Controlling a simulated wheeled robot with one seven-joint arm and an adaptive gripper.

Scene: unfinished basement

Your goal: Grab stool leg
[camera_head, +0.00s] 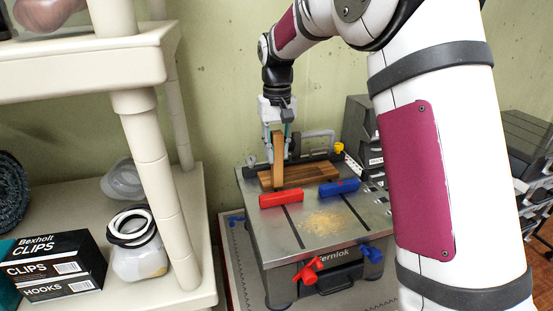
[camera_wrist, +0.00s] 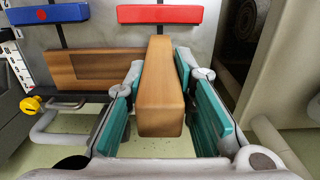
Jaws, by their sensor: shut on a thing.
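The stool leg (camera_head: 278,165) is an upright wooden bar at the back of a grey metal work table (camera_head: 350,232). In the wrist view the leg (camera_wrist: 161,88) stands between the teal finger pads, its near end towards the camera. My gripper (camera_head: 277,142) comes down from above and is shut on the leg's upper part. The same gripper (camera_wrist: 160,105) fills the lower half of the wrist view. The leg's lower end is beside a flat wooden piece (camera_head: 312,174); I cannot tell whether they touch.
A red block (camera_head: 281,199) and a blue block (camera_head: 339,187) lie in front of the wood. Sawdust (camera_head: 328,222) is on the table top. A cream shelf (camera_head: 150,125) with a clips box (camera_head: 52,265) and a jar (camera_head: 137,250) stands at left. A wall is close behind.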

